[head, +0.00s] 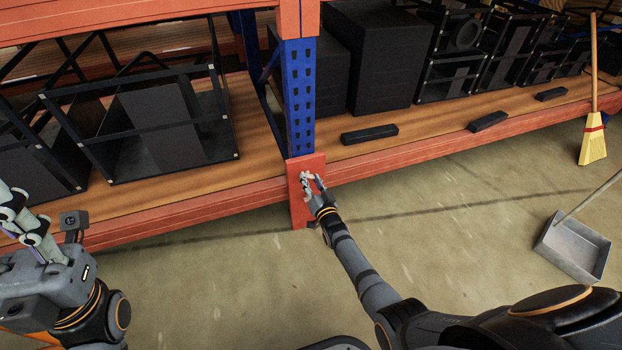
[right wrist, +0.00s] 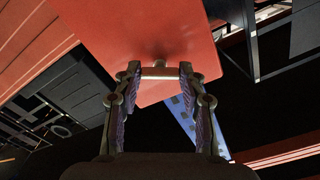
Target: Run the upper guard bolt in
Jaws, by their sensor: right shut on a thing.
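The red guard (head: 298,212) stands at the foot of the blue rack upright, in the middle of the head view. My right gripper (head: 312,178) is at its face. In the right wrist view the red guard (right wrist: 125,30) fills the upper middle, and my right gripper (right wrist: 158,74) is shut on a small bolt (right wrist: 158,63) close to the guard's face. How deep the bolt sits is hidden. My left gripper (head: 22,215) is at the far left of the head view, away from the guard; its fingertip gap is unclear.
The blue upright (head: 300,100) rises above the guard between wooden shelves with an orange-red beam (head: 420,153). Black frames and boxes stand on the shelves. A broom (head: 592,148) and a grey dustpan (head: 575,248) are at the right. The concrete floor in front is mostly clear.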

